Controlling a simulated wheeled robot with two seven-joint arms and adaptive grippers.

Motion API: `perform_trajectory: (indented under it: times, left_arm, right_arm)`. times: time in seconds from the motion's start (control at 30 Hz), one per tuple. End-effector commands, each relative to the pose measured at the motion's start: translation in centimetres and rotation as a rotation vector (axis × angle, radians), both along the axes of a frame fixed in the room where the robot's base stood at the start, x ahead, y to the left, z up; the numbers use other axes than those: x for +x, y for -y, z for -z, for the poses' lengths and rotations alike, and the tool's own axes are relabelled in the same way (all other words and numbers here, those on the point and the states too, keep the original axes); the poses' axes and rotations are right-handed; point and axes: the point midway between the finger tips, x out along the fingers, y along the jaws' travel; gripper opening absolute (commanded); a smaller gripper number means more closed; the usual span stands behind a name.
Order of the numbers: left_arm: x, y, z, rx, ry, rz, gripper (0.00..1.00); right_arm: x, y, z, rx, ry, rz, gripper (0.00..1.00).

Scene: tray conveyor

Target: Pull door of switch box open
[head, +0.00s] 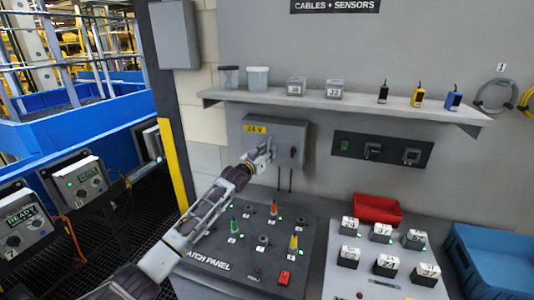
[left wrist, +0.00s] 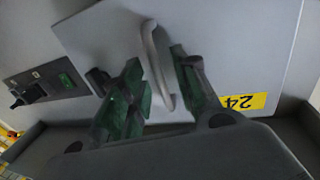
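The grey switch box (head: 290,132) with a yellow "24 V" label (head: 255,128) is mounted on the wall below the shelf. Its door looks shut. My left gripper (head: 266,146) is in front of the door and hides part of it. In the left wrist view the door (left wrist: 235,60) appears upside down, with a curved bar handle (left wrist: 158,65) on it. The fingers of my left gripper (left wrist: 155,60) are open, one on each side of the handle, with gaps visible. A small dark knob (left wrist: 98,77) is beside the handle. My right gripper is not in view.
A shelf (head: 350,108) with jars and sensors runs above the box. A dark switch panel (head: 382,149) is to its right. Below are the patch panel (head: 225,268), a red bin (head: 378,209) and a blue bin (head: 500,265). A yellow-edged post (head: 176,165) stands left.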

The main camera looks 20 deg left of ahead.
Motion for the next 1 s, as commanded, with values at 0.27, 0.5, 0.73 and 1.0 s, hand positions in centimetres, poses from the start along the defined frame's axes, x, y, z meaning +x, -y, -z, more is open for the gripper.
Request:
perform_trajectory:
  times: [0.27, 0.5, 0.73, 1.0]
  left_arm:
    - [-0.01, 0.00, -0.01, 0.000, 0.000, 0.000, 0.13]
    - [-0.02, -0.01, -0.01, 0.000, 0.000, 0.000, 0.00]
    - [-0.01, -0.02, -0.01, 0.000, 0.000, 0.000, 0.00]
    - [0.07, -0.08, 0.02, 0.000, 0.000, -0.002, 0.00]
  right_arm:
    - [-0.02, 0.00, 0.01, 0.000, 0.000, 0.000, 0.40]
    - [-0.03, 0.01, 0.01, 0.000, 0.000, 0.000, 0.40]
    - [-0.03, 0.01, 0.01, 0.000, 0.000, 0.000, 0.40]
    - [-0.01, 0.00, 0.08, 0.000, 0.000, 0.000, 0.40]
